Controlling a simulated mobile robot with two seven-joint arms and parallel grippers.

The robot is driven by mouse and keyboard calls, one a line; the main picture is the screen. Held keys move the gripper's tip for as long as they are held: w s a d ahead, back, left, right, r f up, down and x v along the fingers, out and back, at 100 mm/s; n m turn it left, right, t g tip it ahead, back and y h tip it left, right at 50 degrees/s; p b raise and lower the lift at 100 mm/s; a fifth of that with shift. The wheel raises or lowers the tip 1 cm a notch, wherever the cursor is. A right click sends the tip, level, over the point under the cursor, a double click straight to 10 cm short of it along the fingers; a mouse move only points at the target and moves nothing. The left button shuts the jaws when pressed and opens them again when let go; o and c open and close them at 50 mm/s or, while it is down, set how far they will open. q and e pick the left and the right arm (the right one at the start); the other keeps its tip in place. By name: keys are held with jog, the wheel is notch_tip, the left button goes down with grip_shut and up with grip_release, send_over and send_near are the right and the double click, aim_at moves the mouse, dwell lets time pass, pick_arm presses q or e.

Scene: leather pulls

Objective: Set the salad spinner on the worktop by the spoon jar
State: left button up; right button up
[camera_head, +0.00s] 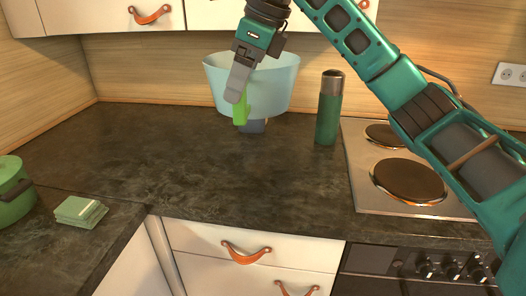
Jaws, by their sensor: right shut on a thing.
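A wide pale blue bowl (277,85), which looks like the salad spinner, is at the back of the dark worktop (190,165). My right gripper (239,92) is in front of its left side, pointing down, and is shut. A bright green piece (240,110) shows at its fingertips; I cannot tell if it is part of the bowl. The grip is partly hidden by the near finger. A small dark blue thing (257,126) shows below the bowl, mostly hidden. I cannot make out a spoon jar for certain. My left gripper is out of view.
A tall green cylinder with a brownish top (328,112) stands right of the bowl, beside the hob (365,195). A green pot (12,192) and folded green cloths (80,211) are at left. The front middle of the worktop is clear.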

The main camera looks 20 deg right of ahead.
jog(key=shift+f, duration=0.25)
notch_tip(320, 180, down, 19)
jog(key=shift+f+b, duration=0.1)
jog(key=shift+b, duration=0.55)
jog(key=o, duration=1.7)
jog(key=shift+c, duration=0.2)
jog(key=v, duration=1.2)
